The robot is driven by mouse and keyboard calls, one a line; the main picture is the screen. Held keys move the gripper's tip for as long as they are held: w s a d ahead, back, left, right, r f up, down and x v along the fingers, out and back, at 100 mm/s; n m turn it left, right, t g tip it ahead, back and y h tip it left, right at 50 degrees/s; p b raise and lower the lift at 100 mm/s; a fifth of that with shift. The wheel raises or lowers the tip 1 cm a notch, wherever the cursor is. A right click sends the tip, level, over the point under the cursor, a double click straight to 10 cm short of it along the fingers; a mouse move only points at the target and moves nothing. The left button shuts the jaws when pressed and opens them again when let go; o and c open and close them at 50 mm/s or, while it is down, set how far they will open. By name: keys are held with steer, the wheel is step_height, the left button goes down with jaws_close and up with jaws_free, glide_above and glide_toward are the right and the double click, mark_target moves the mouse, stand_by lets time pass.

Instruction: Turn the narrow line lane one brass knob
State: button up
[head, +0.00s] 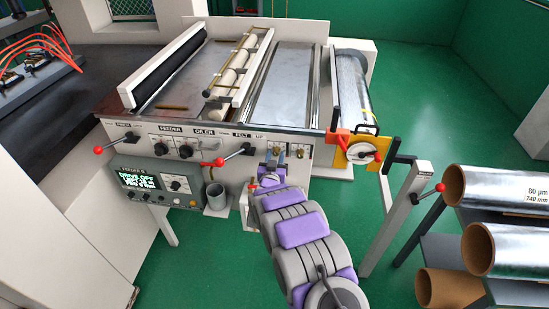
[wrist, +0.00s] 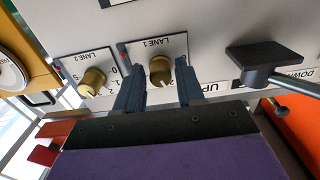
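The lane one brass knob (wrist: 161,70) sits on a white plate marked LANE 1, with a pale pointer line on its face. My gripper (wrist: 160,76) is open, its two dark fingers on either side of that knob with gaps showing; I cannot tell whether they reach around it. The lane two brass knob (wrist: 92,81) is on its own plate to the left in the wrist view. In the head view my gripper (head: 271,170) is just below the front panel's brass knobs, near the lane one knob (head: 279,147).
A black lever block (wrist: 258,60) juts out right of the knobs in the wrist view. Red-knobbed levers (head: 219,162) line the machine front, with a grey cup (head: 216,196) below. A yellow plate with a handwheel (head: 361,150) is at right.

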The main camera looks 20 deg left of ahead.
jaws_close()
steer(key=shift+m, duration=0.4)
steer(key=m+b, duration=0.1)
steer(key=m, duration=0.2)
steer(key=shift+a+m, duration=0.1)
steer(key=shift+m, duration=0.2)
steer(key=m+b, duration=0.1)
steer(key=m, duration=0.2)
steer(key=shift+m+b, duration=0.3)
steer(key=shift+b, duration=0.05)
steer(key=m+b, duration=0.3)
steer(key=m, duration=0.1)
steer(key=shift+m+b, duration=1.2)
steer(key=shift+m, duration=0.9)
